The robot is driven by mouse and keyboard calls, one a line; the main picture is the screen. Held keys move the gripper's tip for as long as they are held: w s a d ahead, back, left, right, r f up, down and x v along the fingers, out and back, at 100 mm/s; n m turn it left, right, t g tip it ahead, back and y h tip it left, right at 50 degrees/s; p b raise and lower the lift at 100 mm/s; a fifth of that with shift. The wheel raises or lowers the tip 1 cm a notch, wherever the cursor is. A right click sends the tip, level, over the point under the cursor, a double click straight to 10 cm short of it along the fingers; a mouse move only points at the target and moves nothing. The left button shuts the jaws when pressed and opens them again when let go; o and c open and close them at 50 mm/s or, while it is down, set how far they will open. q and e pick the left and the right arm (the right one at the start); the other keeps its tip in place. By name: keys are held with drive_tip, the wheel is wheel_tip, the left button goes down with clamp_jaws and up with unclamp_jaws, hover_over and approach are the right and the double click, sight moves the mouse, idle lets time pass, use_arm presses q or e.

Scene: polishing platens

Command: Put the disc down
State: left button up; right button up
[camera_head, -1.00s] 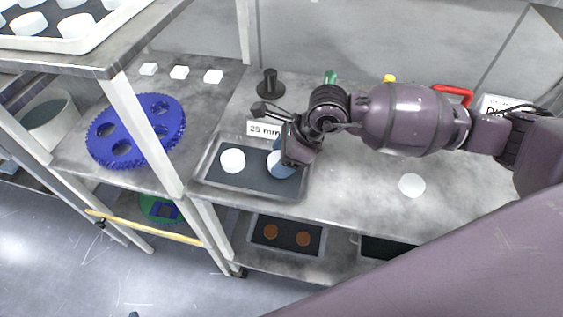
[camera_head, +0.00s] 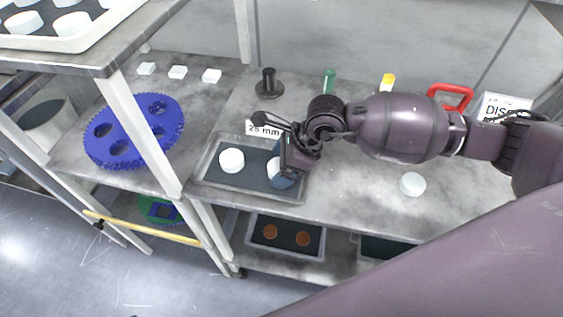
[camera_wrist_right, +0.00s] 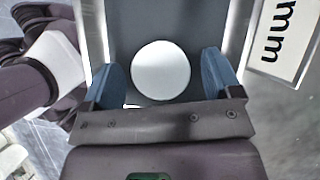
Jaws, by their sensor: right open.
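A white disc (camera_head: 273,169) lies at the right part of a grey-rimmed tray (camera_head: 252,194) with a dark floor. My right gripper (camera_head: 283,172) is low over that end of the tray, and its near finger hides part of the disc. In the right wrist view the disc (camera_wrist_right: 160,70) sits between the two blue fingers of the open gripper (camera_wrist_right: 168,78), with a gap on each side. A second white disc (camera_head: 232,160) lies in the left part of the tray. My left gripper is not in view.
A size sign (camera_head: 262,128) stands behind the tray. A dark spindle (camera_head: 269,84), a green item (camera_head: 329,80), a yellow-topped item (camera_head: 388,83) and a red handle (camera_head: 451,97) are farther back. A loose white disc (camera_head: 412,184) lies to the right. A blue gear-edged carrier (camera_head: 133,131) is left.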

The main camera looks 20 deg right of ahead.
drive_tip(key=p+v, duration=0.1)
drive_tip(key=v, duration=1.1)
drive_tip(key=shift+r+p, duration=0.2)
drive_tip(key=shift+p, duration=0.1)
drive_tip(key=shift+f, duration=0.1)
